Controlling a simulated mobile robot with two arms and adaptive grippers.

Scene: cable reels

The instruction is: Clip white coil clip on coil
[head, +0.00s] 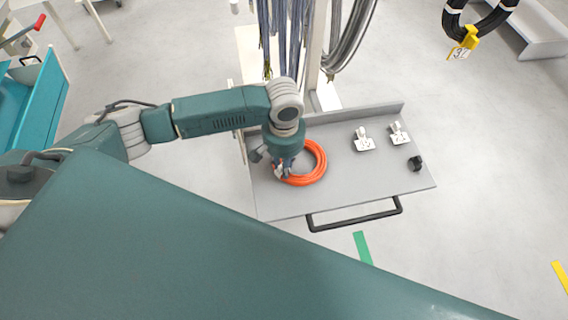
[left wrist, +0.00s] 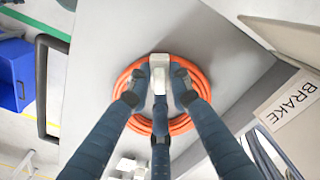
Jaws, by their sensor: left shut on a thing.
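An orange coil (head: 318,165) lies flat on the grey shelf of a cart; it also shows in the left wrist view (left wrist: 181,124). My left gripper (head: 283,170) points down over the coil's left part. In the left wrist view my left gripper (left wrist: 159,88) is shut on a white coil clip (left wrist: 159,64), which sits between its fingertips over the coil's rim. I cannot tell whether the clip is around the coil or just against it. The fingers hide part of the coil. My right gripper is not in view.
Two more white clips (head: 364,140) (head: 398,134) and a small black object (head: 415,163) stand on the right of the grey shelf (head: 345,185). A raised back edge and hanging cables (head: 290,35) are behind. A black handle (head: 355,215) runs along the front.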

